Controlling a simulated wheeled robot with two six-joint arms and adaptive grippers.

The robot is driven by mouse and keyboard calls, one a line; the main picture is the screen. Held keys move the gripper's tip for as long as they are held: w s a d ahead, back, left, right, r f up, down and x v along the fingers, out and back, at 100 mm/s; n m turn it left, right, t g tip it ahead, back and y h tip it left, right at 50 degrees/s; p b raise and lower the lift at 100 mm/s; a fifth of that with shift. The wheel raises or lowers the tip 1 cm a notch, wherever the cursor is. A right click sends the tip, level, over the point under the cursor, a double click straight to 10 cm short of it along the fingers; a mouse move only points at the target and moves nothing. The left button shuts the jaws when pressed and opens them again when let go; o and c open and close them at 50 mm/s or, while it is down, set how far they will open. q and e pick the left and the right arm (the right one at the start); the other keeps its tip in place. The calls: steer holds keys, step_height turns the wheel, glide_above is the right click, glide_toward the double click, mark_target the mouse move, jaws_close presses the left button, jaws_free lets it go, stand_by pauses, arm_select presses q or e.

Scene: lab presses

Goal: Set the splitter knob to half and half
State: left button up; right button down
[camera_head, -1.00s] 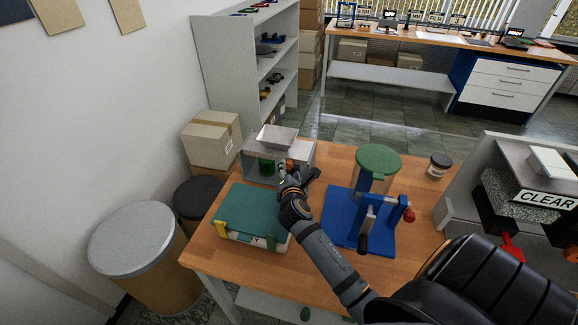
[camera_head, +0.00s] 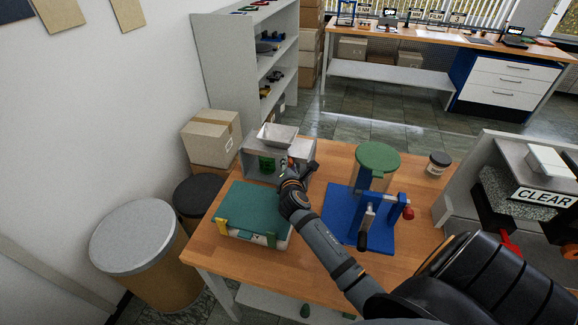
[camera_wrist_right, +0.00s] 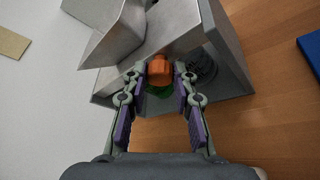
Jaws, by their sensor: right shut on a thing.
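The splitter is a grey metal box (camera_head: 253,147) with a hopper (camera_head: 277,136) on top, at the table's back left in the head view. In the right wrist view its box (camera_wrist_right: 182,36) and slanted hopper (camera_wrist_right: 108,29) fill the top. The orange knob (camera_wrist_right: 160,70) sticks out of its front. My right gripper (camera_wrist_right: 160,80) is shut on the knob, one finger on each side. In the head view the gripper (camera_head: 291,168) hides most of the knob. A green thing (camera_wrist_right: 158,91) shows behind and below the knob. My left gripper is not in view.
A teal-lidded case (camera_head: 250,209) lies in front of the splitter. A blue press (camera_head: 345,222) with a green-topped cylinder (camera_head: 377,160) stands to the right, near my forearm. A dark jar (camera_head: 438,164) stands at the back right.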

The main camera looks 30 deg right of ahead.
steer(key=w+a, duration=0.4)
steer(key=shift+w, duration=0.3)
steer(key=shift+d, duration=0.1)
steer(key=c, duration=1.1)
jaws_free()
steer(key=shift+o, duration=0.2)
glide_toward(272, 157)
steer(key=shift+v, duration=0.9)
